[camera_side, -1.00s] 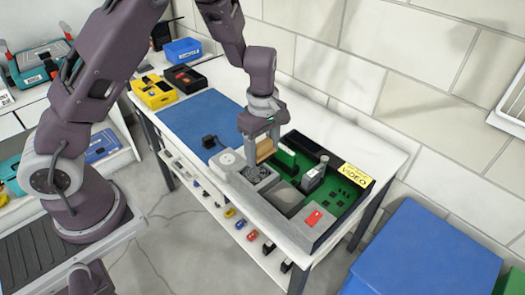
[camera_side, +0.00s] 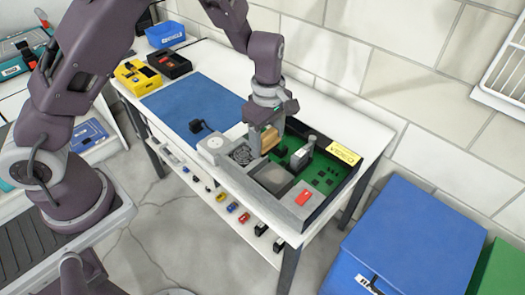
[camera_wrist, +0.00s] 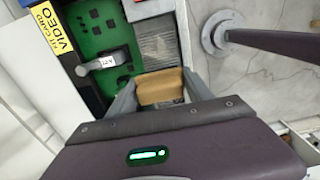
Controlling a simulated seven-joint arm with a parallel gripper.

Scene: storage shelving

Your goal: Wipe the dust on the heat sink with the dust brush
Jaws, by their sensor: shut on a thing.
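My gripper (camera_side: 268,140) is shut on the dust brush (camera_side: 266,136), a tan wooden block. In the wrist view the brush (camera_wrist: 160,87) sits between the two fingers; its bristles are hidden. The heat sink (camera_side: 274,178) is a flat grey square inside the open computer case. In the wrist view the heat sink (camera_wrist: 158,45) shows grey fins just beyond the brush. The brush is over the case, behind the heat sink in the side view; I cannot tell whether it touches anything. Dust on the fins is too small to make out.
A yellow VIDEO label (camera_side: 344,154) marks the far wall. A blue mat (camera_side: 190,105) lies left, mostly clear.

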